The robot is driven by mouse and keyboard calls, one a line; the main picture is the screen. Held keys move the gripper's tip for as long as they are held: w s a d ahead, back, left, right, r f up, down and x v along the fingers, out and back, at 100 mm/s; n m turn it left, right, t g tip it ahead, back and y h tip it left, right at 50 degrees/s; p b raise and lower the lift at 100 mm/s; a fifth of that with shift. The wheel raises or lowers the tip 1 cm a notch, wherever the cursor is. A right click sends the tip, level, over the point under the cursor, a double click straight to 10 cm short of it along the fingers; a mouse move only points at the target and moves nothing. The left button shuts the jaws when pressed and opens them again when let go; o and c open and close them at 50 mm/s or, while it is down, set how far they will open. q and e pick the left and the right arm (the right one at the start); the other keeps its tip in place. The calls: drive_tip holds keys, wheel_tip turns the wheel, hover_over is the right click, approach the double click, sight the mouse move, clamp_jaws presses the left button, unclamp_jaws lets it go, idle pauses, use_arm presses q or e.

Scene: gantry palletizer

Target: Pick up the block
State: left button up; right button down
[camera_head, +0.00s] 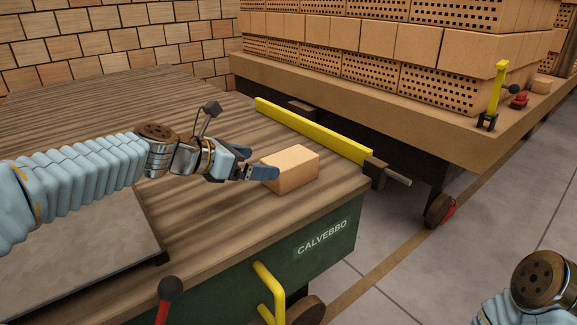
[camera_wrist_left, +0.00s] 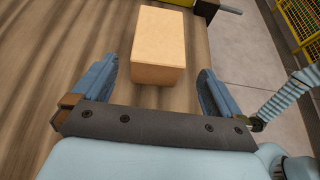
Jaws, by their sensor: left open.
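The block (camera_head: 291,169) is a plain tan brick lying on the wooden slatted table top near its front right corner. My left gripper (camera_head: 262,173) is open at the block's left end, with one blue finger showing along its near side. In the left wrist view the block (camera_wrist_left: 159,46) lies ahead of the gripper (camera_wrist_left: 158,84), roughly between the lines of the two spread blue fingers. My right gripper is out of view; only part of my right arm shows at the lower right.
A yellow bar (camera_head: 315,131) runs along the table's far right edge, ending at a dark bracket (camera_head: 377,171). A grey plate (camera_head: 85,257) lies at the table's front left. A red lever (camera_head: 165,302) stands at the front. A brick-loaded cart (camera_head: 400,98) stands behind, across a floor gap.

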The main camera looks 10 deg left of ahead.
sight(285, 164)
use_arm(q)
drive_tip(key=b+x, duration=0.1)
drive_tip(key=x, duration=0.8)
drive_tip(key=shift+w+d+f, duration=0.15)
drive_tip(key=shift+w+f, duration=0.1)
drive_tip(key=shift+w, duration=0.1)
clamp_jaws()
drive_tip(key=shift+r, duration=0.2)
